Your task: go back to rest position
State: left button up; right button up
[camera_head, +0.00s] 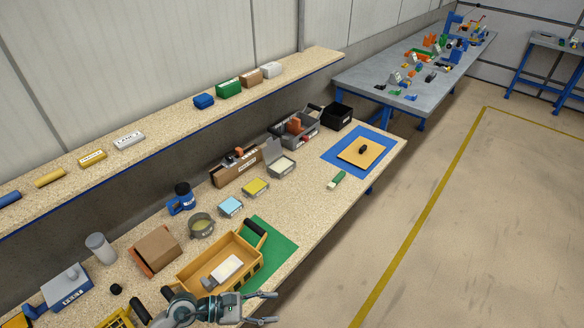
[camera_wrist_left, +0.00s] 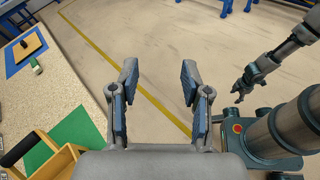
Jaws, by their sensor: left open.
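My left gripper (camera_head: 268,308) is at the bottom of the head view, over the front edge of the workbench (camera_head: 310,205) beside the yellow crate. Its two fingers are spread with nothing between them. In the left wrist view, the open fingers (camera_wrist_left: 158,95) point out over bare floor. My right gripper (camera_wrist_left: 241,92) shows small at the right of that view, hanging clear of the bench; its jaws are too small to read.
A yellow crate (camera_head: 188,282) with a white box (camera_head: 226,270) inside stands by a green mat (camera_head: 283,247). A brown box (camera_head: 157,249) and several small containers stand behind. A blue mat (camera_head: 331,155) lies farther along. The floor (camera_head: 450,220) is clear.

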pick_arm(q)
jog(key=w+a+r+n+t, duration=0.25)
jog(key=r+n+t, duration=0.35)
jog(key=n, duration=0.5)
jog(key=w+a+r+n+t, duration=0.2)
jog(key=w+r+n+t, duration=0.2)
jog(key=n+t, duration=0.6)
jog(key=a+f+n+g+y, duration=0.2)
jog(key=a+f+n+y, duration=1.15)
jog(key=n, duration=0.85)
jog(key=s+d+f+n+g, duration=0.3)
jog(key=s+f+n+g, duration=0.85)
jog(key=s+f, duration=0.7)
notch_tip(320, 180, down, 21)
jog(key=s+m+g, duration=0.2)
jog(key=s+g, duration=0.1)
jog(key=s+a+f, duration=0.1)
jog(key=s+f, duration=1.1)
jog(key=f, duration=0.3)
jog(key=shift+a+f+g+y, duration=0.3)
jog(key=shift+a+g+y, duration=0.05)
jog(key=shift+a+y, duration=0.1)
pick_arm(e)
jog(key=shift+a, duration=0.45)
